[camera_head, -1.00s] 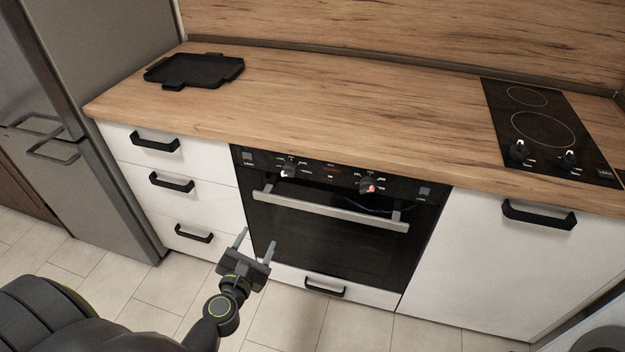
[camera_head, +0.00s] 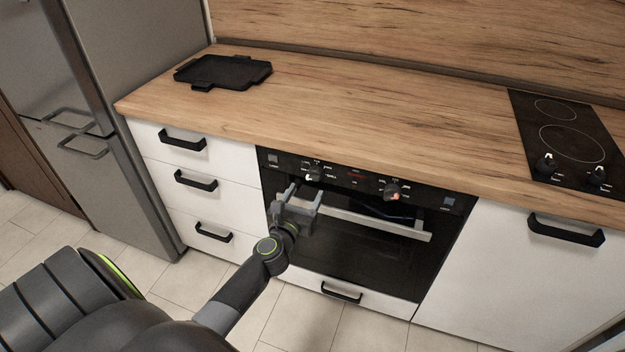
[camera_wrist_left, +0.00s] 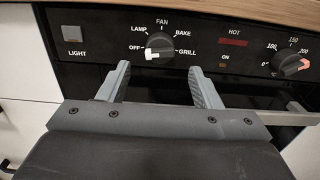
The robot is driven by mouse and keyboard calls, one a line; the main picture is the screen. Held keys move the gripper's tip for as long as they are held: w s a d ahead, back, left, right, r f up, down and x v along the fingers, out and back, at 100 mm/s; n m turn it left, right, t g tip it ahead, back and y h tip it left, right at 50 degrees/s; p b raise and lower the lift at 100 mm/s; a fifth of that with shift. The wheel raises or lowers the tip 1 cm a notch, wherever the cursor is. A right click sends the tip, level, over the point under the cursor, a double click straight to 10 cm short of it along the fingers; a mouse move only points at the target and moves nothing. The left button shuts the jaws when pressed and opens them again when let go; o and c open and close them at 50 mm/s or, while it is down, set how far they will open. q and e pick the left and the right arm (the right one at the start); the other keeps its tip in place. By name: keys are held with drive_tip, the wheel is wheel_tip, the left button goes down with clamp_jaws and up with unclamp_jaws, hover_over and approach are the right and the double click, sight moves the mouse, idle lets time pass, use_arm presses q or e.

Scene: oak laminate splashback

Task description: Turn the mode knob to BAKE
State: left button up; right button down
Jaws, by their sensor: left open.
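The mode knob (camera_wrist_left: 161,44) is a dark round knob on the oven's black control panel, with labels OFF, LAMP, FAN, BAKE and GRILL around it. Its white pointer aims left, toward OFF; BAKE is at its upper right. In the head view the knob (camera_head: 315,172) is small, above the oven handle. My left gripper (camera_head: 305,190) is in front of the panel, just below the knob. In the left wrist view its open, empty fingers (camera_wrist_left: 159,76) stand either side of the knob's column, with no visible contact. My right gripper is not in view.
The oven handle (camera_head: 372,222) runs across the door close to my left gripper. A temperature knob (camera_wrist_left: 289,63) with a red pointer is to the right, and a LIGHT button (camera_wrist_left: 72,34) to the left. The wooden counter (camera_head: 400,120) overhangs the panel, with a black tray (camera_head: 222,72) on it.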

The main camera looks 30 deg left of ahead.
sight(312, 177)
use_arm(q)
drive_tip(key=x, duration=0.5)
drive_tip(key=shift+w+b, duration=0.25)
drive_tip(key=shift+b, duration=0.1)
drive_tip(key=shift+w+a, duration=0.15)
drive_tip(key=shift+w, duration=0.3)
drive_tip(key=c, duration=1)
